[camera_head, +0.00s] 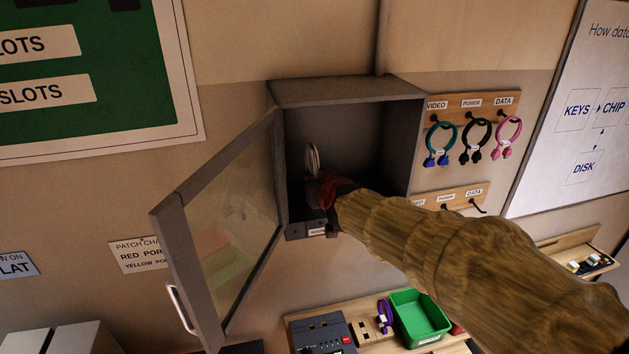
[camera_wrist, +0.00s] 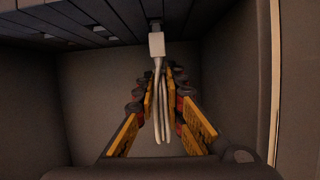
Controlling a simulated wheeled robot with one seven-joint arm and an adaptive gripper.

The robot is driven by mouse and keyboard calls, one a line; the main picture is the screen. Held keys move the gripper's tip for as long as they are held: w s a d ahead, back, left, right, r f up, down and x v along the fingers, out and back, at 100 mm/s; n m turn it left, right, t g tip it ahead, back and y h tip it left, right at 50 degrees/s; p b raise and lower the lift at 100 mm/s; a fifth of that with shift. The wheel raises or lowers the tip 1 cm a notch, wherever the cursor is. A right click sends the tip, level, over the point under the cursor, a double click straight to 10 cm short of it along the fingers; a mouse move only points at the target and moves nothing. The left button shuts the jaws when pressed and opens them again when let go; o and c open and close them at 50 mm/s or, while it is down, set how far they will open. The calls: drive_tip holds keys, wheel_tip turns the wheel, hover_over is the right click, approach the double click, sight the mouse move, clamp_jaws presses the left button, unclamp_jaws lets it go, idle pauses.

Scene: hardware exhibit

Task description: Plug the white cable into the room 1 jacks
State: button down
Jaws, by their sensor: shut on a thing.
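The white cable (camera_wrist: 163,110) hangs as a narrow loop between the fingers of my gripper (camera_wrist: 162,78) in the wrist view. My gripper is shut on the cable. The cable's white plug (camera_wrist: 157,45) points at the dark jack panel (camera_wrist: 85,30) along the top of that view. Its tip meets or nearly meets a jack; I cannot tell whether it is seated. In the head view, my gripper (camera_head: 325,192) is inside the open grey wall cabinet (camera_head: 350,92), with the pale cable loop (camera_head: 312,160) above it. My arm hides part of the panel; no room 1 label is readable.
The cabinet's glass door (camera_head: 225,235) stands open to the left. Cables hang on a labelled wooden rack (camera_head: 470,103) to the right. Below are a grey device (camera_head: 322,332) and a green bin (camera_head: 420,316). Cabinet walls closely surround my gripper.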

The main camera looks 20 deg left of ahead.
drive_tip(key=shift+f+b, duration=0.55)
drive_tip(key=shift+f, duration=0.1)
idle(1.1)
drive_tip(key=c, duration=1.8)
unclamp_jaws()
drive_tip(key=shift+c, duration=0.2)
drive_tip(key=shift+o, duration=0.2)
drive_tip(key=o, duration=0.6)
drive_tip(key=shift+o, duration=0.2)
drive_tip(key=shift+s, duration=0.1)
drive_tip(key=p+v, duration=0.2)
drive_tip(key=v, duration=0.5)
drive_tip(key=shift+s+p, duration=0.2)
drive_tip(key=shift+p, duration=0.1)
drive_tip(key=shift+d, duration=0.15)
